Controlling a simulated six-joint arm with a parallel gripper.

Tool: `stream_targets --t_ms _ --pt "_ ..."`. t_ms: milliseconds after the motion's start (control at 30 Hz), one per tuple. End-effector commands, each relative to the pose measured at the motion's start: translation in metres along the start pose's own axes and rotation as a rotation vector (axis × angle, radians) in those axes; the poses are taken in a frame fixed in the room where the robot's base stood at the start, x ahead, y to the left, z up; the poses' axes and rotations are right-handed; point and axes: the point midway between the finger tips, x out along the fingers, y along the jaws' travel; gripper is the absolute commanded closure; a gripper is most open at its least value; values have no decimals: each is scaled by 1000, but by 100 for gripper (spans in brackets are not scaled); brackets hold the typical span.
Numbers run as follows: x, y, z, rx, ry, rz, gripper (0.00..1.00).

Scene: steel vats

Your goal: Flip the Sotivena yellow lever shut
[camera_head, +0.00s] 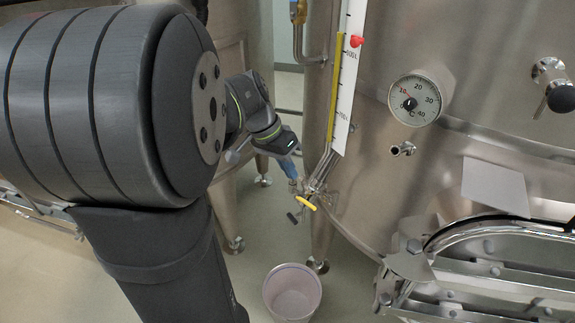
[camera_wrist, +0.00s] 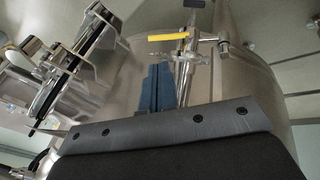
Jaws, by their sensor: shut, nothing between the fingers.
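The yellow lever (camera_head: 306,203) sits on a small valve (camera_head: 313,186) at the foot of the sight gauge on the large steel vat. It points sideways from the valve, and it also shows in the wrist view (camera_wrist: 168,37), past the fingertips. My gripper (camera_head: 293,175) is just above and left of the lever in the head view, apart from it as far as I can see. Its blue fingers (camera_wrist: 157,68) are together and empty. No Sotivena label is readable.
A black-handled lever (camera_head: 292,218) is close to the yellow one. A white bucket (camera_head: 292,292) stands on the floor below. The gauge scale (camera_head: 348,75), a dial thermometer (camera_head: 415,98) and a small spout (camera_head: 402,149) are on the vat. A steel hatch frame (camera_head: 480,265) is at lower right.

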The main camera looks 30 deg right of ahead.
Motion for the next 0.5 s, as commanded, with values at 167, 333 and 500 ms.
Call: stream_targets --t_ms 167,333,500 --pt "41 1 1 -1 -4 4 100" --pt "73 1 0 -1 -3 2 100" --pt "93 0 0 -1 -1 0 100"
